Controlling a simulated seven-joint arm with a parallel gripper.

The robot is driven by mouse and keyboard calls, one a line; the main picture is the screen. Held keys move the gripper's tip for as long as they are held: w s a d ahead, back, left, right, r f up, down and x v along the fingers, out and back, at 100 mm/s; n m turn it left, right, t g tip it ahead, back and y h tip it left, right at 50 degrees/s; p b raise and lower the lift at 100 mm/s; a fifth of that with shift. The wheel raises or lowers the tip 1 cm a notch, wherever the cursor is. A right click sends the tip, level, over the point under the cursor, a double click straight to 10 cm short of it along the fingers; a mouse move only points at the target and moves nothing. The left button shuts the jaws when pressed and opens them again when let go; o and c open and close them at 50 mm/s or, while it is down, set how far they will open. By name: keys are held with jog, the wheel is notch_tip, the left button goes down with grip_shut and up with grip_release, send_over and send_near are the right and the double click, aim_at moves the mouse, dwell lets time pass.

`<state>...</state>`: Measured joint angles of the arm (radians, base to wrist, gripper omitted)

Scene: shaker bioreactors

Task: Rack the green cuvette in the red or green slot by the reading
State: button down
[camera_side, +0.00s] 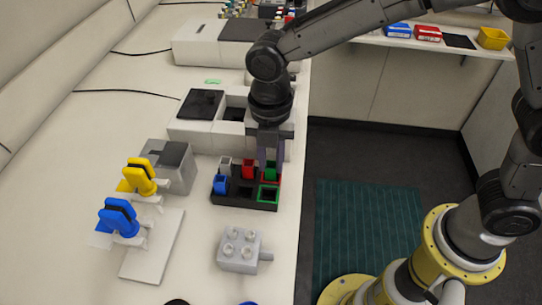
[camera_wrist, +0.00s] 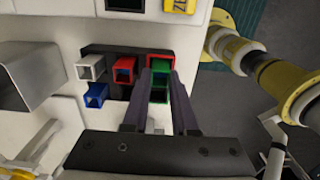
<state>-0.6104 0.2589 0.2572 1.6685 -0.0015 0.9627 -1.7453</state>
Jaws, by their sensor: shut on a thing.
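The green cuvette (camera_side: 270,173) is between the fingers of my gripper (camera_side: 270,165), at the back right slot of the black rack (camera_side: 245,203). Red edging of that slot shows beside the cuvette. Its top is about level with the neighbouring red cuvette; I cannot tell whether it rests on the slot floor. The wrist view also shows the green cuvette (camera_wrist: 160,72) between my two dark fingers. The green-edged slot (camera_side: 268,195), in front of it, looks empty. My gripper is shut on the cuvette. No reading is legible.
The rack also holds a white cuvette (camera_side: 225,165), a red cuvette (camera_side: 248,169) and a blue cuvette (camera_side: 220,185). A grey block with round tops (camera_side: 240,251) stands in front. Yellow (camera_side: 139,178) and blue (camera_side: 119,217) pipettes stand left. A white instrument (camera_side: 205,133) is behind.

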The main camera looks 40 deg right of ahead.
jog(key=c, duration=0.6)
grip_release()
jog(key=shift+r, duration=0.1)
jog(key=shift+r, duration=3.45)
